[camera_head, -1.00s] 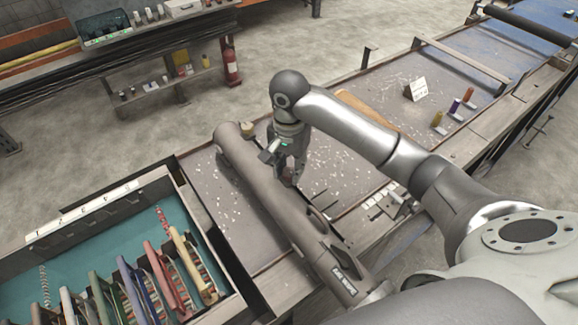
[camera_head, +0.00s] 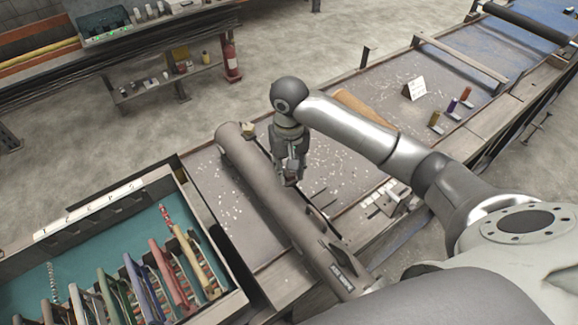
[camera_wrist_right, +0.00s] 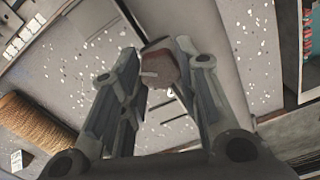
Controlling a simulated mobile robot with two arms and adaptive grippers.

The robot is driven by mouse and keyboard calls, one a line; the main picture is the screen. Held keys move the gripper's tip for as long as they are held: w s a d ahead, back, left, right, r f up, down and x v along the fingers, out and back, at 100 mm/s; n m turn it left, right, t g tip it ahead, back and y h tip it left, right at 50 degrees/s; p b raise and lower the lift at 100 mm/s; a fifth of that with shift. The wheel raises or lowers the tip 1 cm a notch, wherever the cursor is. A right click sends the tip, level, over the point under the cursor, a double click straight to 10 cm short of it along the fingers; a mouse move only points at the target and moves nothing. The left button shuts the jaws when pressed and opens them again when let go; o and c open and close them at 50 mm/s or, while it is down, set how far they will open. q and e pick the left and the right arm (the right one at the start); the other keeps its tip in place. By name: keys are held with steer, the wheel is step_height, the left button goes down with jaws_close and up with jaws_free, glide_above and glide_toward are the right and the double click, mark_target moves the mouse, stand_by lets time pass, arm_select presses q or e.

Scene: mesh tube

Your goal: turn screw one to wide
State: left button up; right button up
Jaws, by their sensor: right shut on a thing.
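A long grey tube (camera_head: 262,190) lies across the bench, with a small label (camera_head: 343,277) at its near end. My right gripper (camera_head: 291,180) points down beside the tube, on its right. In the right wrist view its two fingers (camera_wrist_right: 155,90) are shut on a dull reddish-grey screw knob (camera_wrist_right: 160,68), which sits between the tips. Arm and fingers hide this knob in the head view. A yellowish knob (camera_head: 248,130) stands by the tube's far end. I cannot read any number on a screw. My left gripper is not in view.
A teal-lined crate (camera_head: 95,205) with several coloured handled tools stands at lower left. A tan roll (camera_head: 365,108), a white sign (camera_head: 414,89) and small coloured spools (camera_head: 466,94) are farther along the bench. A shelf unit (camera_head: 150,35) stands behind.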

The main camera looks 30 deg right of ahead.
steer(key=n, duration=0.4)
steer(key=shift+n, duration=0.3)
steer(key=n, duration=0.5)
steer(key=shift+n, duration=0.3)
steer(key=n, duration=0.4)
steer(key=shift+n, duration=0.3)
steer(key=n, duration=1.8)
steer(key=shift+n, duration=2.3)
